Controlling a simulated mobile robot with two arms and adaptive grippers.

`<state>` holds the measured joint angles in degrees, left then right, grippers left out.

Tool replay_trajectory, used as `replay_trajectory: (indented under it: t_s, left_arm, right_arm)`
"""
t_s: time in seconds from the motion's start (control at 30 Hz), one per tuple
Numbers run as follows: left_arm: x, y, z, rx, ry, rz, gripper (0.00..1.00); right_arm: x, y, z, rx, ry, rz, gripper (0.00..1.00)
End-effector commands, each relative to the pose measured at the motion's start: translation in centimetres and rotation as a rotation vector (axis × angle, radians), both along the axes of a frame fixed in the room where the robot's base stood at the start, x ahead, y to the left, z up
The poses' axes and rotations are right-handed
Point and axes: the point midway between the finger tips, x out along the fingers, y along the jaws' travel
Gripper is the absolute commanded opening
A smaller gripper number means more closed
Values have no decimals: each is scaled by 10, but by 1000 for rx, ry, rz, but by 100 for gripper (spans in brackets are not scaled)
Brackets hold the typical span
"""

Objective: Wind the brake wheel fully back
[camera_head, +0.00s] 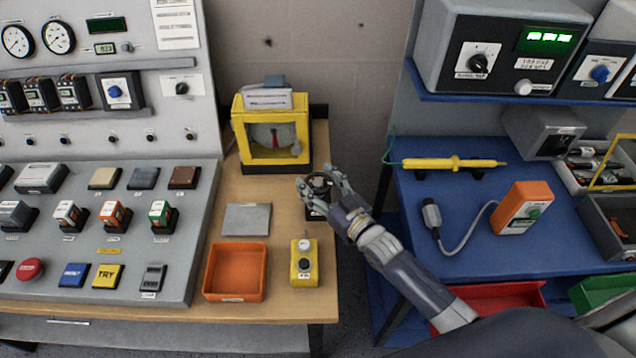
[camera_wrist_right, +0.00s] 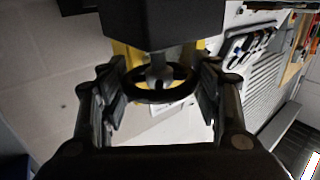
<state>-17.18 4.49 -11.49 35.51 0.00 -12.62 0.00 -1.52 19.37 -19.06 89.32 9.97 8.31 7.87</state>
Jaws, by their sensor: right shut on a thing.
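The brake wheel (camera_wrist_right: 158,97) is a small black handwheel with spokes, on a dark mount on the wooden table. In the head view the wheel (camera_head: 319,184) is partly hidden by my right gripper (camera_head: 322,186). In the right wrist view my right gripper (camera_wrist_right: 160,90) has one finger on each side of the wheel and is shut on its rim. A large dark block covers the top middle of the wrist view. My left gripper does not show.
Behind the wheel stands a yellow framed gauge box (camera_head: 272,135). A grey plate (camera_head: 246,219), an orange tray (camera_head: 236,272) and a yellow button box (camera_head: 304,263) are on the table. A blue bench (camera_head: 450,190) with a yellow probe (camera_head: 455,163) is at right.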

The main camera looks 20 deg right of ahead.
Motion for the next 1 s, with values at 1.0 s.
replay_trajectory:
  t_s: [1.0]
  left_arm:
    - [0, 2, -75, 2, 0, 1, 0]
  right_arm:
    - [1, -1, 1, 1, -3, 517, 34]
